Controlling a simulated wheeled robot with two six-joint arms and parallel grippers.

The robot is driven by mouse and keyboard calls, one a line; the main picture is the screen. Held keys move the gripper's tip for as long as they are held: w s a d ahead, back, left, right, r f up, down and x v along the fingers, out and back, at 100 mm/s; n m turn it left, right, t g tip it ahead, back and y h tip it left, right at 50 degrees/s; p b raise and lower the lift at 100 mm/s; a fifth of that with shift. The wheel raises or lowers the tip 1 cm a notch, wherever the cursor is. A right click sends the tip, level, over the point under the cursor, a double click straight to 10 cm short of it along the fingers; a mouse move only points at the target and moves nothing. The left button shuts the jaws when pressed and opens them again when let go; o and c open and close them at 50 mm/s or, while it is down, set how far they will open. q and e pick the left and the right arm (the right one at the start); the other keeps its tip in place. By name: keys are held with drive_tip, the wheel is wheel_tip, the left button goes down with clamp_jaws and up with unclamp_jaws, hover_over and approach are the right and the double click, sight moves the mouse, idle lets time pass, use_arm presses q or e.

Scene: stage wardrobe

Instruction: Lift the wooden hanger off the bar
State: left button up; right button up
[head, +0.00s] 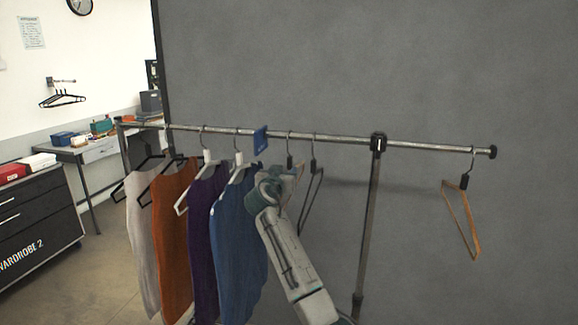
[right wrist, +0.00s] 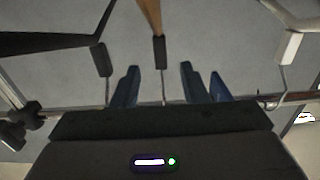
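In the right wrist view a wooden hanger (right wrist: 149,14) with a dark neck and metal hook hangs from the bar (right wrist: 258,99). My right gripper (right wrist: 158,84) is open, with one blue finger on each side of its hook and gaps between. In the head view my right gripper (head: 271,188) hides most of this hanger; its hook and dark neck (head: 289,156) show above. The metal bar (head: 340,139) spans the rack. A second wooden hanger (head: 472,224) hangs alone at the bar's right end. My left gripper is not in view.
A dark hanger (head: 312,185) hangs just right of the gripper. A blue divider (head: 260,139) and the blue garment (head: 236,230) on a white hanger are close on the left. A rack post (head: 367,230) stands farther right. The bar beyond it is mostly clear.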

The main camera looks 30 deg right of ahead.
sight(289, 163)
drive_tip(key=b+x, duration=0.2)
drive_tip(key=x, duration=0.2)
drive_tip(key=shift+w+d+f+b, duration=0.1)
drive_tip(key=shift+f+b, duration=0.15)
drive_tip(key=shift+b, duration=0.15)
drive_tip(key=shift+b+x, duration=0.55)
drive_tip(key=shift+x, duration=0.4)
drive_tip(key=shift+r, duration=0.2)
clamp_jaws()
drive_tip(key=shift+r, duration=0.25)
drive_tip(key=shift+r+p, duration=0.3)
drive_tip(key=shift+r, duration=1.15)
